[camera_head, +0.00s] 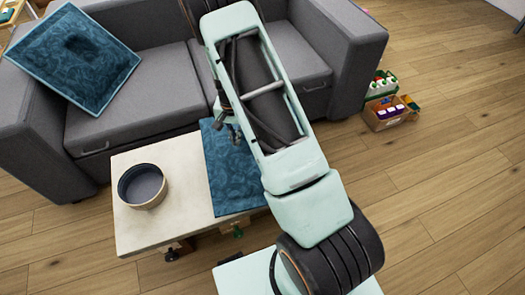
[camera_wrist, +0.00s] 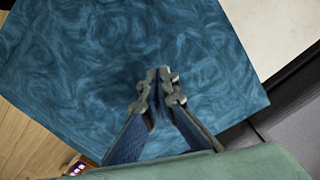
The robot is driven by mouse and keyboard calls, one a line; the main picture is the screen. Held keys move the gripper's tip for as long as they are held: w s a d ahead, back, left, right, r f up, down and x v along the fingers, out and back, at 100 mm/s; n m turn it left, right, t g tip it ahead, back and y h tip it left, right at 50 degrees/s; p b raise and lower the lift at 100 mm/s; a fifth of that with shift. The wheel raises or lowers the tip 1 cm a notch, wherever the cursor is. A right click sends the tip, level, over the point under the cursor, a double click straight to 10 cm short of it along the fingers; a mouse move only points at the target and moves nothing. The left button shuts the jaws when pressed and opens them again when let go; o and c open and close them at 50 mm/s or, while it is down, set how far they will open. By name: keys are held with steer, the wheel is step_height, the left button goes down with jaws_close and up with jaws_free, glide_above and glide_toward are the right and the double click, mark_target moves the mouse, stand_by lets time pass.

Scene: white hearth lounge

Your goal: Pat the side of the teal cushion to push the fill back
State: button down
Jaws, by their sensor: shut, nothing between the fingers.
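A square teal cushion (camera_head: 105,70) with a patterned face lies tilted on the left of the sofa, with a dark dent near its middle. A second teal patterned piece (camera_head: 228,180) lies flat on the pale table; I cannot tell whether it is a cushion or a cloth. My gripper (camera_head: 233,135) is over the far part of this piece, partly hidden by my arm. In the wrist view the teal surface (camera_wrist: 70,75) fills most of the picture beneath my gripper (camera_wrist: 158,82). Its fingers are shut and empty; contact with the surface cannot be told.
A round bowl (camera_head: 142,186) stands on the left of the pale table (camera_head: 150,232). The grey sofa (camera_head: 150,92) runs behind the table. Boxes of small goods (camera_head: 390,112) stand on the floor by the sofa's right end. The wooden floor (camera_head: 450,190) at the right is clear.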

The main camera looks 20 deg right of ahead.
steer(key=shift+f, duration=0.15)
stand_by(0.5)
steer(key=shift+f+b, duration=0.9)
steer(key=shift+f, duration=0.1)
step_height(320, 180, up, 9)
steer(key=p, duration=0.6)
stand_by(0.4)
